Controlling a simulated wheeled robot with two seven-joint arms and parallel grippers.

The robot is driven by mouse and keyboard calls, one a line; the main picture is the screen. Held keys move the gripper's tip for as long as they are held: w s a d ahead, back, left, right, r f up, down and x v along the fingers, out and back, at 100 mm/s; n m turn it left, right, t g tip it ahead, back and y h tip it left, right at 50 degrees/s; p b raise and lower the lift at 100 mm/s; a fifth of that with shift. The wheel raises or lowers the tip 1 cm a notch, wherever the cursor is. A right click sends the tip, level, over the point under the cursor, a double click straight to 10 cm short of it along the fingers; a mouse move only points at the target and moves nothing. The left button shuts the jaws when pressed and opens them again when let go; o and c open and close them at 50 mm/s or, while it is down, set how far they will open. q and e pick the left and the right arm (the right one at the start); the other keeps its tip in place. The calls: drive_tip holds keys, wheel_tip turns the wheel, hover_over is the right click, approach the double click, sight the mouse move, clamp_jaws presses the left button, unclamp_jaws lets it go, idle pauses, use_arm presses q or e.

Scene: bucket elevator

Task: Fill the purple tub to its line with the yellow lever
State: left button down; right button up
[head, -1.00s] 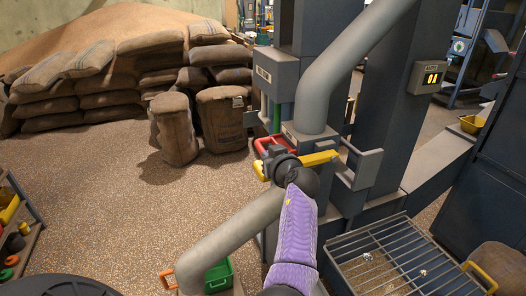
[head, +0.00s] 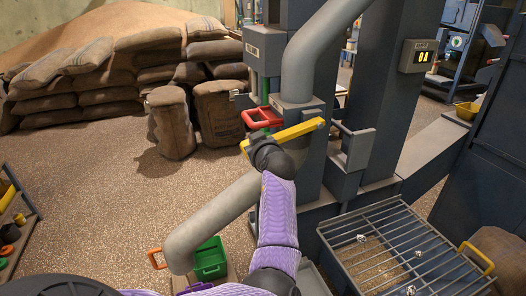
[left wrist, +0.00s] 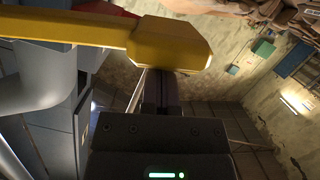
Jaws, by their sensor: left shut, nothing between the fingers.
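The yellow lever (head: 300,133) is a bar slanting across the front of the grey machine in the head view. In the left wrist view the lever (left wrist: 60,30) runs in from the left and ends in a thick yellow block. My left gripper (head: 262,148) is shut and empty at the lever's left end. In the left wrist view its closed fingers (left wrist: 160,88) are just below the block; I cannot tell whether they touch it. A purple edge (head: 194,288), possibly the purple tub, shows at the bottom; its inside and line are hidden. My right gripper is out of view.
A red handle (head: 262,119) is behind the lever. A barred grate (head: 395,255) lies at right. Sacks (head: 170,125) stand at back left.

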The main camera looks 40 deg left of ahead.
use_arm(q)
drive_tip(key=f+b, duration=0.2)
drive_tip(key=a+f+n, duration=0.1)
drive_tip(key=shift+w+f+b, duration=0.3)
drive_tip(key=shift+f+b, duration=0.05)
drive_tip(key=shift+b, duration=0.05)
drive_tip(key=shift+d+n+t+b, duration=0.2)
drive_tip(key=shift+n+t+b, duration=0.1)
drive_tip(key=shift+b, duration=0.1)
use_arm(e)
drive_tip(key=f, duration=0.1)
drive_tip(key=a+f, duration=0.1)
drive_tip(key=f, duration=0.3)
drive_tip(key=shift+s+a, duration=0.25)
